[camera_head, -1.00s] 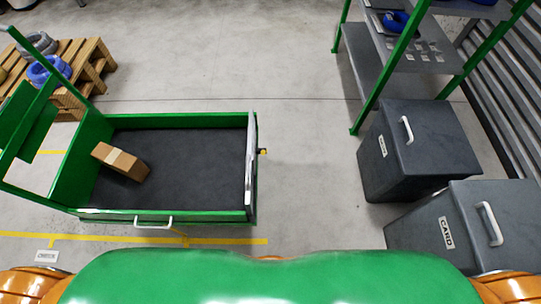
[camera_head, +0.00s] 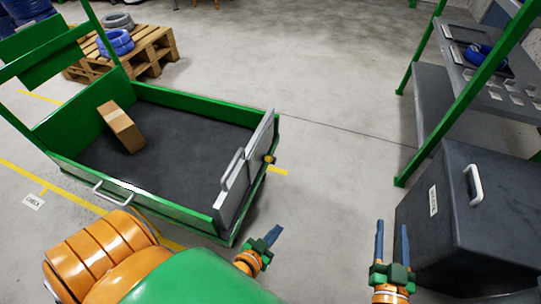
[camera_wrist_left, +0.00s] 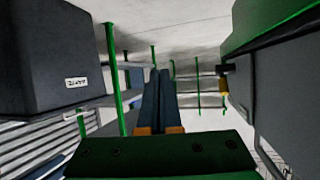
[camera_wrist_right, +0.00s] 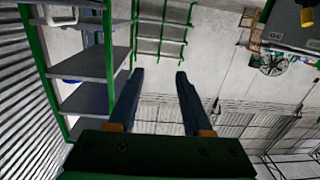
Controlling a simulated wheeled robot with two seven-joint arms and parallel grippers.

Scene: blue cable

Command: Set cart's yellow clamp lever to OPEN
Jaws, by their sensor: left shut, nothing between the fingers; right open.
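The green cart (camera_head: 176,101) with a dark bed stands at the left of the head view. Its small yellow clamp lever (camera_head: 268,159) sits on the outside of the grey end panel (camera_head: 240,172). A yellow piece also shows beside a dark panel in the left wrist view (camera_wrist_left: 223,84). The lever's setting is too small to read. My left gripper (camera_head: 272,235) is shut and empty, in front of the cart's end and apart from the lever. My right gripper (camera_head: 392,240) is open and empty, further right, beside a dark bin.
A cardboard box (camera_head: 122,127) lies in the cart. The dark lidded bin (camera_head: 468,215) stands close to my right gripper. A green-framed shelf (camera_head: 440,90) rises behind it. A pallet (camera_head: 140,55) with cable coils is at the back left. Floor between cart and bin is clear.

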